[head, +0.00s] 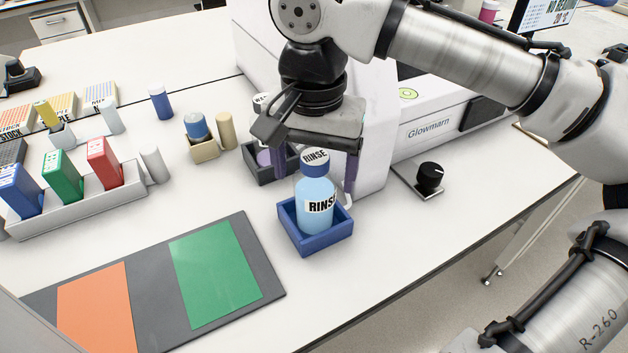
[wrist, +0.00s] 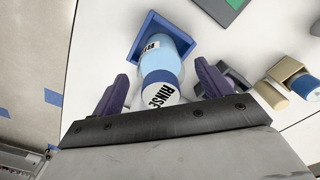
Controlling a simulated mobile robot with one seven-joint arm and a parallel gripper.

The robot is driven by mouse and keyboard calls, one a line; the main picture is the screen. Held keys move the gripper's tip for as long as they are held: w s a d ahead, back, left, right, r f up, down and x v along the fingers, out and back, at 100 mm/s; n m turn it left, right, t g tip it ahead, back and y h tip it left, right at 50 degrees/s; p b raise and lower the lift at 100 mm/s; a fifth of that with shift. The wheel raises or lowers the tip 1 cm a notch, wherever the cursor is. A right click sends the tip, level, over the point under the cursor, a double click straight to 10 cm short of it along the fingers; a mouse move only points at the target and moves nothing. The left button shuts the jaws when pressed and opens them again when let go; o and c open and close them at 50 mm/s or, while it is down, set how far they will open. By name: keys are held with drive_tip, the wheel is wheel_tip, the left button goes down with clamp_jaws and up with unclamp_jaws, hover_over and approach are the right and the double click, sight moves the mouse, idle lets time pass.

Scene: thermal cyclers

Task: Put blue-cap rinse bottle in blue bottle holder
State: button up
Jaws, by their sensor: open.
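The blue-cap rinse bottle (head: 314,205) has a light blue body, a blue cap and a RINSE label. It stands upright inside the square blue bottle holder (head: 332,235) on the white bench. In the wrist view the bottle (wrist: 158,66) also sits within the blue holder (wrist: 150,27). My gripper (head: 315,170) is above the bottle, with its purple fingers open on either side of the cap. In the wrist view the fingers of my gripper (wrist: 160,88) stand apart from the cap, with gaps on both sides. The bottle's lower end is hidden by the holder walls.
A dark holder (head: 262,175) with another RINSE bottle, partly hidden by my gripper, stands just behind. A white machine (head: 425,130) and a black knob (head: 430,177) are to the right. A grey mat (head: 160,282) with orange and green areas lies front left.

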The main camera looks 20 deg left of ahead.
wheel_tip(320, 180, up, 9)
drive_tip(key=shift+f, duration=0.15)
